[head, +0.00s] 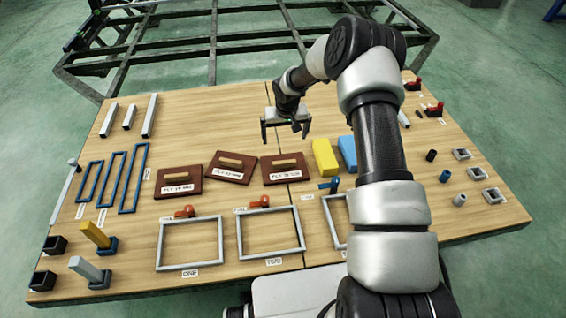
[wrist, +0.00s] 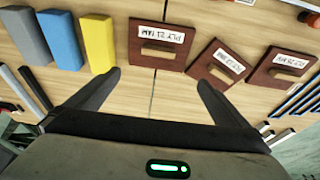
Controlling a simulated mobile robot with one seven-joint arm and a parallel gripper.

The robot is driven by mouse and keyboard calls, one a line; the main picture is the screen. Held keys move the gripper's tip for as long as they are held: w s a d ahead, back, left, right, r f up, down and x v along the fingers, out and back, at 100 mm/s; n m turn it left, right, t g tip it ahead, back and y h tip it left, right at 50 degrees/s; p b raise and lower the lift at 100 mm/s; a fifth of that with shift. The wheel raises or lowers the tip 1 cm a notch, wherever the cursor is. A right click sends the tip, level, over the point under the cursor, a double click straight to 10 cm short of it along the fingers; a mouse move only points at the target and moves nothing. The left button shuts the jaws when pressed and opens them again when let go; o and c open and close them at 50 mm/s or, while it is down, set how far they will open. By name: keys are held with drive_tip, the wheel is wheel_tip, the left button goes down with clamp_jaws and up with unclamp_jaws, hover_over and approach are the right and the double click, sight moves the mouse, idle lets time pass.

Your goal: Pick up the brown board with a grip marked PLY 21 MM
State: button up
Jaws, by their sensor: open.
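Three brown boards, each with a light wooden grip bar and a white label, lie in a row on the table. The right one (head: 284,180) is beside the yellow block; its label seems to read PLY 21 MM, but the print is too small to be sure. It also shows in the wrist view (wrist: 143,62), upside down. The middle board (head: 228,178) and left board (head: 163,190) have labels I cannot read surely. My gripper (head: 285,134) is open and empty above the table, behind the right board. Its fingers (wrist: 160,78) are spread in the wrist view.
A yellow block (head: 324,157) and a blue block (head: 347,153) stand close to the right board. Bare tabletop (head: 205,120) lies behind the boards.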

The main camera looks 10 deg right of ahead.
drive_tip(key=b, duration=0.3)
hover_over(284, 162)
drive_tip(key=s, duration=0.2)
wheel_tip(284, 162, down, 13)
drive_tip(key=b+x, duration=0.2)
drive_tip(key=x, duration=0.4)
drive_tip(key=shift+b, duration=0.3)
drive_tip(key=shift+c, duration=0.4)
drive_tip(key=shift+r, duration=0.1)
drive_tip(key=c, duration=1.8)
